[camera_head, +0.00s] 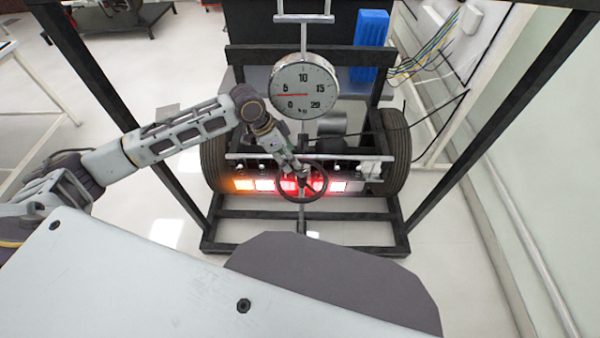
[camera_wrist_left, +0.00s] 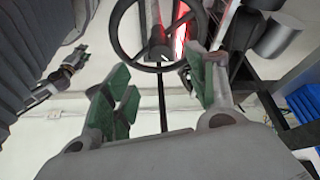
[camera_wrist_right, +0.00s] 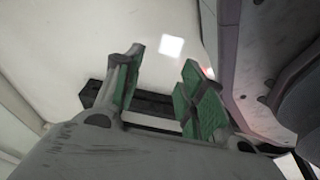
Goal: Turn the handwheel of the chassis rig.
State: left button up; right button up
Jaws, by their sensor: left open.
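The handwheel (camera_head: 301,201) is a dark ring in front of the rig's lower crossbar, below the dial. My left gripper (camera_head: 299,172) is at the wheel and partly covers its upper area. In the left wrist view, the wheel's rim (camera_wrist_left: 118,44) and hub lie just beyond the green-padded fingers. My left gripper (camera_wrist_left: 163,82) is open; its right finger is close to the rim, but I cannot tell if it touches. My right gripper (camera_wrist_right: 160,68) is open and empty in the right wrist view; it is out of the head view.
A round dial (camera_head: 304,86) hangs above the wheel, its red needle near 4. Lit red and orange lamps (camera_head: 265,185) sit behind the wheel. Tyres (camera_head: 397,150) flank it. Black frame posts (camera_head: 480,130) slant on both sides. A dark beam (camera_wrist_right: 150,103) lies below my right gripper.

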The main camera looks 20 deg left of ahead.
aim_at(301, 173)
pick_arm(q)
jog(key=b+x, duration=0.1)
jog(key=x, duration=0.9)
jog(key=shift+f+b, duration=0.1)
jog(key=shift+b, duration=0.3)
pick_arm(e)
jog(key=w+a+r, duration=0.2)
jog(key=w+r, duration=0.1)
jog(key=r, duration=0.1)
jog(key=shift+a, duration=0.4)
pick_arm(q)
grip_shut()
